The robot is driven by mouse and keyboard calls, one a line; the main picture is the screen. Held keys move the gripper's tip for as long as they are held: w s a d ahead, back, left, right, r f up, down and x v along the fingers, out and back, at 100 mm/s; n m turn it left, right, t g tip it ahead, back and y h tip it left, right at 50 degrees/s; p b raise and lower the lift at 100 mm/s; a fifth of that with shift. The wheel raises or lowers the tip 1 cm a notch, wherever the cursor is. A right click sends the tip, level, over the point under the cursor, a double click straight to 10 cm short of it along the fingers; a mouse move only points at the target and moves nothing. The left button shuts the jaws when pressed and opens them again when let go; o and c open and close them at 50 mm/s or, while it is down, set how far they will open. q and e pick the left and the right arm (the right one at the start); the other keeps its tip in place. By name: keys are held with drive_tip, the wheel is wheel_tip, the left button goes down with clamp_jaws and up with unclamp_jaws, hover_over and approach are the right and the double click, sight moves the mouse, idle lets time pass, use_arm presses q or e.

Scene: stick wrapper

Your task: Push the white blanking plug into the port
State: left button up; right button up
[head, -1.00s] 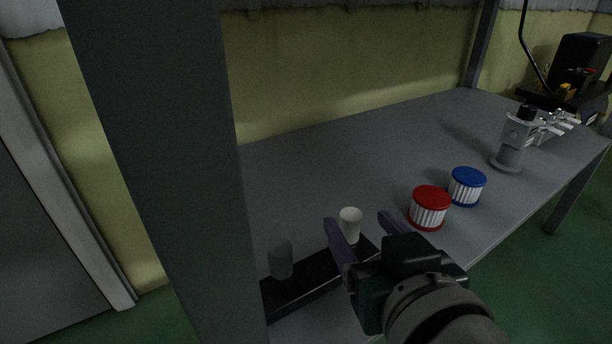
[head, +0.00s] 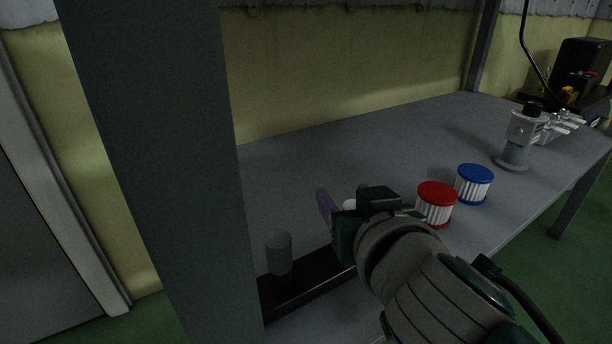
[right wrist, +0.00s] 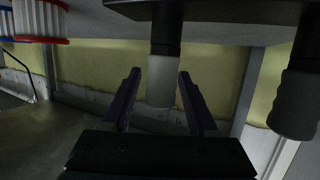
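The white blanking plug (head: 349,204) is mostly hidden behind my right gripper in the head view. In the right wrist view the plug (right wrist: 161,82) stands between the two fingers, its upper end against a black bar (right wrist: 215,10); that picture looks upside down. My right gripper (right wrist: 158,75) is open, with gaps visible on both sides of the plug. In the head view my right gripper (head: 338,202) hides one finger. A grey fitting (head: 520,130) with a black top stands on a round base at the far right; I cannot tell whether it holds the port. My left gripper is not in view.
A red-capped canister (head: 436,205) and a blue-capped canister (head: 473,184) stand right of my gripper. A grey post (head: 165,150) blocks the left side. The table's middle (head: 330,150) is clear.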

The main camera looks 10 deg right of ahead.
clamp_jaws()
idle(0.5)
